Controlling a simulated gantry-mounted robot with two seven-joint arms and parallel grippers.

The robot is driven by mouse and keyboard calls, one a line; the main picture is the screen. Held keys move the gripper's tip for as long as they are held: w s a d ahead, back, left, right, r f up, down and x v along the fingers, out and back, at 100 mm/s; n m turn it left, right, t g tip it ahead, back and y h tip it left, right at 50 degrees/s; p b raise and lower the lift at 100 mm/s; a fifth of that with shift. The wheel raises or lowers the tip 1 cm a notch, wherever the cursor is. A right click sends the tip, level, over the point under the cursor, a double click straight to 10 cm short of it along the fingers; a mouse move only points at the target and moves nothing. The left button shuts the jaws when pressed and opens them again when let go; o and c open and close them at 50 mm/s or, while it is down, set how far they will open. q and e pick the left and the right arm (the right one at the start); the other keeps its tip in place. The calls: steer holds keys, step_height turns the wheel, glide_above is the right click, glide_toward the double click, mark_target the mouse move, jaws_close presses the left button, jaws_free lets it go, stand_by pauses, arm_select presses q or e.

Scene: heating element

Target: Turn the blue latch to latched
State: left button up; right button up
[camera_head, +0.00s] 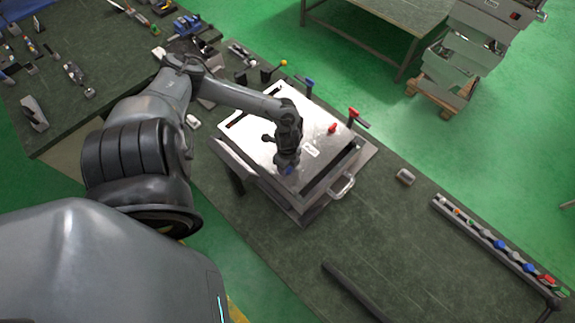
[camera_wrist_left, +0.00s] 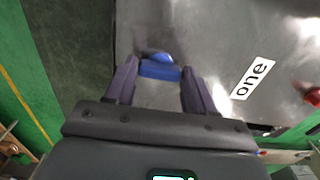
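The heating element is a metal box with a pale top plate (camera_head: 262,140) on the workbench. My left gripper (camera_head: 287,163) points down over the plate's near edge. A blue latch handle (camera_head: 289,171) shows just under it, mostly hidden by the gripper. In the left wrist view the blue latch (camera_wrist_left: 160,70) lies between the open fingertips (camera_wrist_left: 158,77), with a small gap visible on each side. Another blue handle (camera_head: 309,83) stands at the far side of the box. My right gripper is not in view.
Red handles stand on the plate (camera_head: 332,128) and at its right corner (camera_head: 356,112). A yellow-tipped handle (camera_head: 283,63) is at the back. A rail of coloured parts (camera_head: 490,240) lies on the right bench.

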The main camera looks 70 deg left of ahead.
arm_select(q)
steer(key=o, duration=0.3)
steer(key=shift+o, duration=0.2)
step_height(320, 180, up, 11)
stand_by(0.5)
steer(key=shift+d+f, duration=0.1)
steer(key=shift+f, duration=0.05)
steer(key=w+d+n+t+h, duration=0.1)
steer(key=w+d+t, duration=0.2)
steer(key=d, duration=0.9)
steer(key=w+d+n+t+h, duration=0.15)
steer(key=w+d+t, duration=0.25)
steer(key=d, duration=0.8)
steer(key=s+r+n+g+y, duration=0.2)
steer(key=s+r+n+g, duration=0.1)
steer(key=s+r+n, duration=0.2)
steer(key=shift+s+d+n, duration=0.3)
steer(key=shift+s+n, duration=0.8)
steer(key=shift+n, duration=0.05)
